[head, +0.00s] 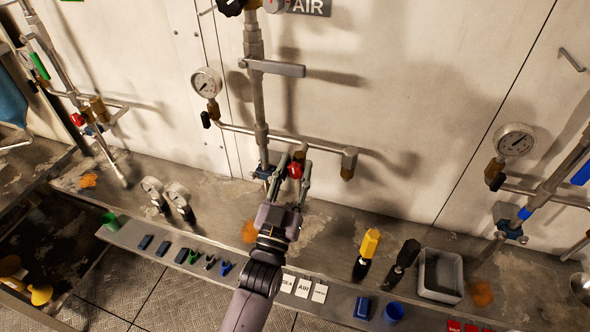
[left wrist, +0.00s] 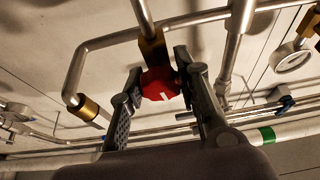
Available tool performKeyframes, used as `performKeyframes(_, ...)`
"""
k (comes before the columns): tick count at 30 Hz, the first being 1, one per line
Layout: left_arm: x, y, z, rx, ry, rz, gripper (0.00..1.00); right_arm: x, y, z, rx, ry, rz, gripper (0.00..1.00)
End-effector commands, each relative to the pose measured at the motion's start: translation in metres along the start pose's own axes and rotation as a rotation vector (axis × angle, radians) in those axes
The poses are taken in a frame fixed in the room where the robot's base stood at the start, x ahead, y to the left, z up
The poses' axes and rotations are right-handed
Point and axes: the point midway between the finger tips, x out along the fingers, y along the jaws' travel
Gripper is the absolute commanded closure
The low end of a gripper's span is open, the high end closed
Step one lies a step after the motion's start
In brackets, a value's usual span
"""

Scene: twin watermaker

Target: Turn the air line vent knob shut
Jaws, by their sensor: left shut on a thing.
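The air line vent knob is a small red knob (head: 295,170) low on the middle pipe run, below the AIR sign (head: 308,6). My left gripper (head: 291,172) reaches up to it from below and is shut on it, one finger on each side. In the left wrist view the red knob (left wrist: 160,84) has a white mark on its face and sits under a brass fitting (left wrist: 153,47). The fingers (left wrist: 158,92) flank it; the exact contact on the left side is hard to make out. My right gripper is not in view.
A pressure gauge (head: 206,83) and a grey lever handle (head: 275,68) are on the pipes above. On the ledge stand a yellow-topped bottle (head: 368,247), a black one (head: 402,262) and a grey tray (head: 440,276). Clips and tags line the front shelf.

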Motion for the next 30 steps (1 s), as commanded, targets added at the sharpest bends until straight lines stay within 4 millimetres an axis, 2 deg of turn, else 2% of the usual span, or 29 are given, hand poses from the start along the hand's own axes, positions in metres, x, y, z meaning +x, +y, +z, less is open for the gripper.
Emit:
performKeyframes(5, -0.0001, -0.0003, 0.0001, 0.001, 0.0, 0.0, 0.98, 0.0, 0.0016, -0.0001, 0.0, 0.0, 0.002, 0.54)
performKeyframes(12, 0.0002, -0.0007, -0.0006, 0.117, -0.001, 0.049, 0.98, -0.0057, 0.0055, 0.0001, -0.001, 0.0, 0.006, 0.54)
performKeyframes(19, -0.0001, -0.0006, 0.0004, 0.122, -0.001, 0.049, 0.98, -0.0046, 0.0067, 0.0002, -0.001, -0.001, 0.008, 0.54)
performKeyframes(20, -0.0001, -0.0006, 0.0004, 0.122, -0.001, 0.049, 0.69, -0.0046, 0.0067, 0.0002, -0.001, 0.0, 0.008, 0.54)
performKeyframes(28, -0.0001, -0.0004, 0.0003, 0.12, 0.0, 0.049, 0.51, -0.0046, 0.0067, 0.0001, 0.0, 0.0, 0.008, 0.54)
performKeyframes(30, -0.0001, -0.0003, 0.0002, 0.12, 0.0, 0.05, 0.49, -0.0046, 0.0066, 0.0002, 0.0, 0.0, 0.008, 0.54)
